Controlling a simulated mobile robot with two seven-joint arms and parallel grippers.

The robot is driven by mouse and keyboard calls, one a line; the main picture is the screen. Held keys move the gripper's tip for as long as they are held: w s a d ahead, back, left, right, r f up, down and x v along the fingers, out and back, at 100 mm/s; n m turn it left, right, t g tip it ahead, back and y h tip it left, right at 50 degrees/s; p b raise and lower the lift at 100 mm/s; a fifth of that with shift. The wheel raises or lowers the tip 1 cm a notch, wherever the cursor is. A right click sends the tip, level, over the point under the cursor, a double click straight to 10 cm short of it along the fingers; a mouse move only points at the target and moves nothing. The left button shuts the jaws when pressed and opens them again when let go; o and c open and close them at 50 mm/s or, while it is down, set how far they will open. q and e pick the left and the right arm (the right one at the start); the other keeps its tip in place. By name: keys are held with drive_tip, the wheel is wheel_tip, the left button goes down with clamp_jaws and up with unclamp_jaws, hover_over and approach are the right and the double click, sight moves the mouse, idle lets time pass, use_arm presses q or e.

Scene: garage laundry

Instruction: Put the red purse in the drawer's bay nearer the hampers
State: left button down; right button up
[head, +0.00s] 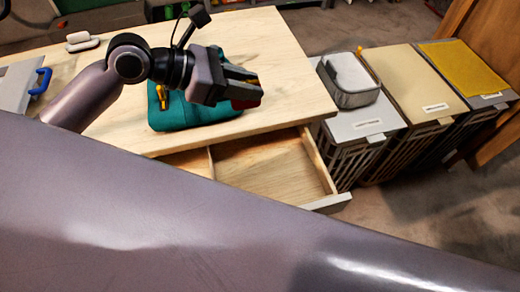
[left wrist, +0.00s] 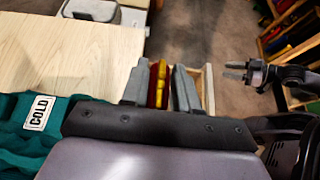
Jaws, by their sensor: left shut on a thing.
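My left gripper (head: 250,88) is shut on the red purse (head: 246,103), holding it above the table's right part, beside a teal bag. Only a thin red edge of the purse shows; in the left wrist view the red purse (left wrist: 159,88) shows as a red and yellow strip between the fingers. The drawer (head: 325,200) is pulled out below the table's front edge. A divider (head: 211,162) splits it; the bay nearer the hampers (head: 275,165) looks empty where I see it. My right gripper (left wrist: 236,70) is open and empty, off to the right in the left wrist view.
The teal bag (head: 195,117) lies on the table (head: 285,75). Three hampers (head: 420,95) stand right of the table, a grey tub (head: 348,80) on the nearest one. A blue-handled item (head: 40,80) is at the left. My arm covers the drawer's lower left.

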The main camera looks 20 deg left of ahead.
use_arm(q)
drive_tip(key=shift+s+d+f+b, duration=0.25)
drive_tip(key=shift+f+b, duration=0.5)
drive_tip(key=shift+f, duration=2.8)
drive_tip(key=shift+s+d+f+b, duration=0.1)
drive_tip(key=shift+s+f+b, duration=0.45)
drive_tip(key=shift+f, duration=2.95)
drive_tip(key=shift+s+d+f+b, duration=0.1)
drive_tip(key=shift+f+b, duration=0.9)
drive_tip(key=shift+f, duration=2.55)
drive_tip(key=shift+f, duration=0.15)
drive_tip(key=c, duration=0.8)
unclamp_jaws()
drive_tip(key=shift+c, duration=0.2)
